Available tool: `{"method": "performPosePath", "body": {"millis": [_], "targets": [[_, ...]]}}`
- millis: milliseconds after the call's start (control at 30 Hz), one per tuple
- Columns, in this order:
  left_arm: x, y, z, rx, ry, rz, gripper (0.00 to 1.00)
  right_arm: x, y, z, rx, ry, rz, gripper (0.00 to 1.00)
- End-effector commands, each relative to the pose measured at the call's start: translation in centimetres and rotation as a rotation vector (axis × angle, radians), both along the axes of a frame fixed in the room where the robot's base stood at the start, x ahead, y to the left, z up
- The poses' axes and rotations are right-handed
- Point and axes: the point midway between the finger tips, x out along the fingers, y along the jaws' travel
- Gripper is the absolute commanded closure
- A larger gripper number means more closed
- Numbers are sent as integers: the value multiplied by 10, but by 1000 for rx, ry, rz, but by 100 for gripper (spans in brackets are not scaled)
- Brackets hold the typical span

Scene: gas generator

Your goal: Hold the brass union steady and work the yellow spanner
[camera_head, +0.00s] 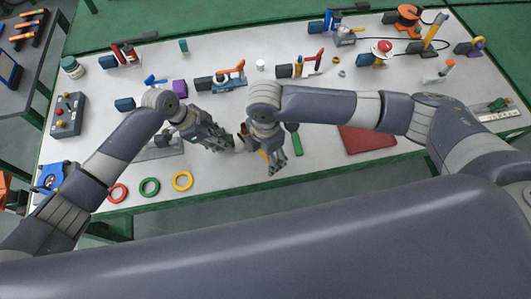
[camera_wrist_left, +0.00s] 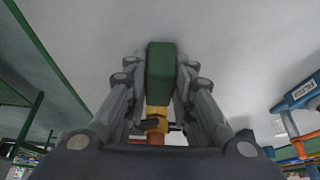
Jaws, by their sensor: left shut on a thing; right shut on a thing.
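My left gripper (camera_head: 232,145) is shut at the middle of the table, on the brass union (camera_head: 241,131), which is mostly hidden by the hands. In the left wrist view a brass-yellow piece (camera_wrist_left: 155,125) shows between the fingers of my left gripper (camera_wrist_left: 160,65), with a green block (camera_wrist_left: 160,75) above it in the picture. My right gripper (camera_head: 274,165) is just to the right, shut on the yellow spanner (camera_head: 263,154), of which only a small yellow-orange part shows. How the spanner sits on the union is hidden.
Red, green and yellow rings (camera_head: 182,181) lie near the front edge. A dark red mat (camera_head: 367,139) lies to the right. A green bar (camera_head: 296,139) is beside my right gripper. A blue clamp with an orange handle (camera_head: 230,77) and other tools stand behind the hands.

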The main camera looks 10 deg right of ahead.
Motion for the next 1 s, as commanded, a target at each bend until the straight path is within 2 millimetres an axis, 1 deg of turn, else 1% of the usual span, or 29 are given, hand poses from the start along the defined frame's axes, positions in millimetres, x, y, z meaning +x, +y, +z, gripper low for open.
{"method": "performPosePath", "body": {"millis": [333,1000], "targets": [[0,0,-1,1,1,0,100,-3,-2,0,0,0,3,63],[0,0,-1,1,1,0,100,-33,-17,0,0,0,47,63]]}}
